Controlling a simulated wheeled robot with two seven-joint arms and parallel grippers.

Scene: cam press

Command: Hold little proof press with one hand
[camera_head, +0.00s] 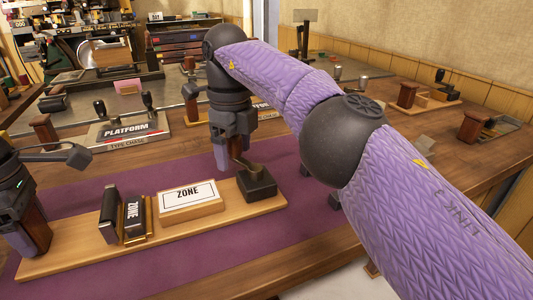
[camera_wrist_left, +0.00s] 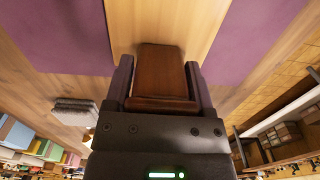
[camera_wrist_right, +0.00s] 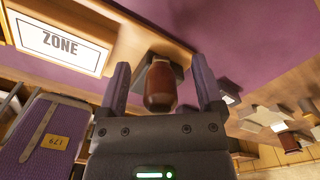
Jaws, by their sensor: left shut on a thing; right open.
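The little proof press is a long pale wooden board (camera_head: 70,258) on a purple mat, with a brown wooden block at its left end and a black base (camera_head: 257,186) at its right end. My left gripper (camera_head: 22,200) is shut on the brown block, which sits between its fingers in the left wrist view (camera_wrist_left: 160,75). My right gripper (camera_head: 226,158) is open over the black base. In the right wrist view a brown rounded handle (camera_wrist_right: 161,85) stands between its spread fingers. My right forearm hides part of the table.
On the board are a ZONE card block (camera_head: 190,200) and dark upright pieces (camera_head: 122,215). Behind stands a PLATFORM plate (camera_head: 128,131) with black knobs. Other wooden blocks (camera_head: 474,125) stand at the right. The purple mat (camera_head: 200,262) is clear in front.

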